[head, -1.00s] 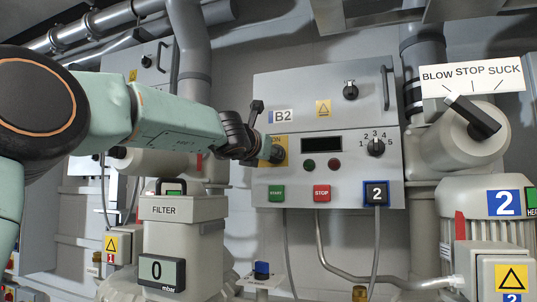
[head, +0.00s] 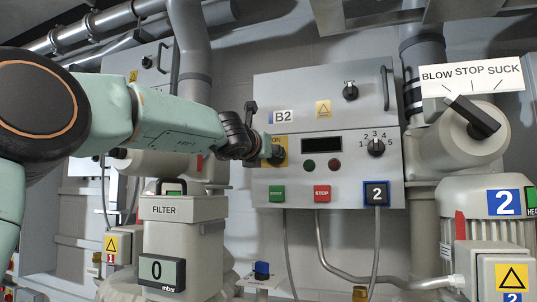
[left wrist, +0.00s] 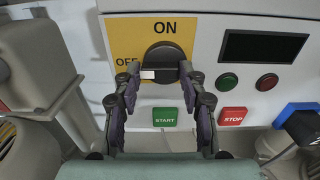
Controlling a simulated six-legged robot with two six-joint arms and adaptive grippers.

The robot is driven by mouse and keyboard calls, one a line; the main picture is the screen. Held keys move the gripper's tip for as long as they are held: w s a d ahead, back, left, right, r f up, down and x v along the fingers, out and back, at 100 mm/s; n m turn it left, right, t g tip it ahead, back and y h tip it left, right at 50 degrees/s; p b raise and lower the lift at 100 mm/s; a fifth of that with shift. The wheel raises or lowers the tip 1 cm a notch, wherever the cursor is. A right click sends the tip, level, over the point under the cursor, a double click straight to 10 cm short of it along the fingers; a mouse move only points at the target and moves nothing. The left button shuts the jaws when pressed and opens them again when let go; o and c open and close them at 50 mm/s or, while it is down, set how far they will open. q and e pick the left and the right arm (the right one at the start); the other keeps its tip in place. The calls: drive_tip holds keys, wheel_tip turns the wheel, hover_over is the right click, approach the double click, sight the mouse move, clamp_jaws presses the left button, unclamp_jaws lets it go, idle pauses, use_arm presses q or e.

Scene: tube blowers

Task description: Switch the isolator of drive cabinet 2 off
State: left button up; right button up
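The isolator (left wrist: 166,56) of the cabinet marked B2 is a black rotary knob on a yellow plate (left wrist: 121,40) lettered ON at the top and OFF at the left. Its handle lies level in the left wrist view, with a white mark at its left end, on the OFF side. My left gripper (left wrist: 160,76) is at the knob, its fingers apart on the left and right of the handle; I cannot tell whether they touch it. In the head view, my left gripper (head: 268,151) partly covers the isolator. My right gripper is not in view.
The cabinet (head: 300,98) also carries a green START button (head: 276,193), a red STOP button (head: 322,192), a dark display (head: 321,145) and a numbered selector (head: 376,147). A filter housing (head: 184,235) stands below my left arm. A blower lever (head: 473,117) is at the right.

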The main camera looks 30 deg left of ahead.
use_arm(q)
drive_tip(key=o, duration=0.4)
drive_tip(key=shift+s, duration=0.1)
drive_tip(key=shift+c, duration=0.2)
drive_tip(key=m, duration=1.2)
drive_tip(key=m+p, duration=0.1)
drive_tip(key=m, duration=0.5)
drive_tip(key=shift+d+r, duration=0.25)
drive_tip(key=shift+d, duration=0.05)
